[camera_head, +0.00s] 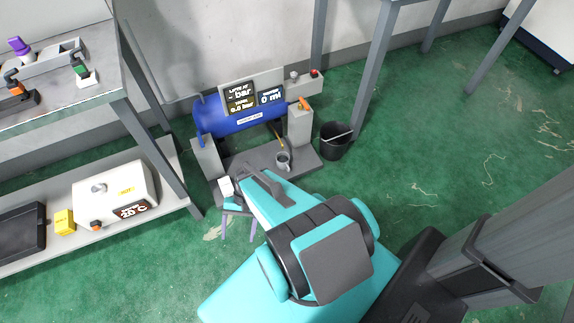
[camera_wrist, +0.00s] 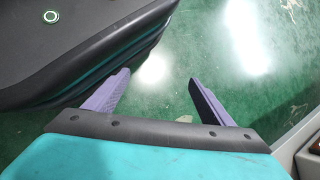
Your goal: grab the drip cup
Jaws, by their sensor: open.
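The drip cup, a small grey cup (camera_head: 283,161) with a handle, stands on the dark base plate (camera_head: 312,160) in front of the blue tank in the head view. My gripper (camera_head: 238,236) is lower left of the cup in that view, apart from it, with its purple fingers pointing down. In the wrist view my gripper (camera_wrist: 161,78) has its two fingers spread, with only green floor between them. The cup does not show in the wrist view.
The blue tank (camera_head: 240,117) carries display panels (camera_head: 254,97). A black bucket (camera_head: 335,148) stands right of the base plate. A shelf unit (camera_head: 164,170) with a white box (camera_head: 113,190) is at left. A table leg (camera_head: 371,75) rises behind the bucket. Open green floor lies at right.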

